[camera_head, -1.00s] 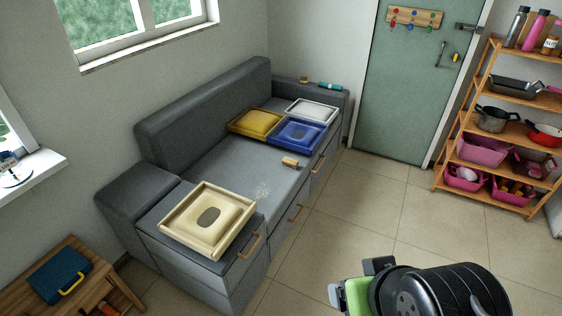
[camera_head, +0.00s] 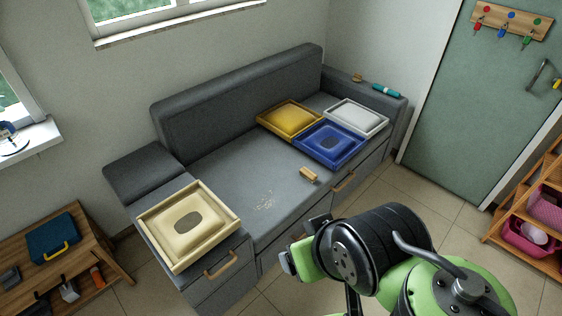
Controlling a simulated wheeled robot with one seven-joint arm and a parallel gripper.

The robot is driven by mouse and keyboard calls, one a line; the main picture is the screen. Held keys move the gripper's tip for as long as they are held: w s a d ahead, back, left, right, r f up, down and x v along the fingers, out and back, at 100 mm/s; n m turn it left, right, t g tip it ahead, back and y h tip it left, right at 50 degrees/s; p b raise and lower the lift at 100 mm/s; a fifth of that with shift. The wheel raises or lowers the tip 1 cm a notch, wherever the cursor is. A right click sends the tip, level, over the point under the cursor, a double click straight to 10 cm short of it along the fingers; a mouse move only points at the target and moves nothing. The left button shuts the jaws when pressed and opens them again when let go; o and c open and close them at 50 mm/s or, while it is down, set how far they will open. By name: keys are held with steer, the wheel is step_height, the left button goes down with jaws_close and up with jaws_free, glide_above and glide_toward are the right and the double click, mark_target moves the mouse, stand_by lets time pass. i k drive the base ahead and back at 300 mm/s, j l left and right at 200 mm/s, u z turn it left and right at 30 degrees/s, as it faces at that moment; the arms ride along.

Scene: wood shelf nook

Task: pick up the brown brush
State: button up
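A small tan-brown block, which looks like the brown brush (camera_head: 308,174), lies on the grey sofa seat (camera_head: 240,170), just in front of the blue tray. Pale crumbs (camera_head: 265,200) are scattered on the seat to its left. My gripper (camera_head: 288,262) is at the lower middle, in front of the sofa and apart from the brush. Its fingers are mostly hidden by my wrist, so I cannot tell whether it is open. I see nothing held in it.
A yellow tray (camera_head: 268,122), a blue tray (camera_head: 304,147) and a white tray (camera_head: 380,128) lie at the sofa's right end. A cream tray (camera_head: 150,225) sits at the left end. A wooden table (camera_head: 110,262) stands at lower left; a shelf (camera_head: 500,232) is at right.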

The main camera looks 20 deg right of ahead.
mark_target(310, 176)
steer(key=i+l+u, duration=0.15)
steer(key=l+u, duration=0.2)
steer(key=l, duration=0.15)
steer(key=l+u, duration=0.35)
steer(key=l, duration=0.2)
steer(key=l+u, duration=0.35)
steer(key=l, duration=0.25)
steer(key=l+u, duration=0.35)
steer(key=l, duration=0.2)
steer(key=k+l+u, duration=0.15)
steer(key=l+u, duration=0.15)
steer(key=l, duration=0.2)
steer(key=k+l+u, duration=0.2)
steer(key=l+u, duration=0.15)
steer(key=l, duration=0.15)
steer(key=l+u, duration=0.45)
steer(key=l, duration=0.2)
steer(key=l+u, duration=0.45)
steer(key=l, duration=0.15)
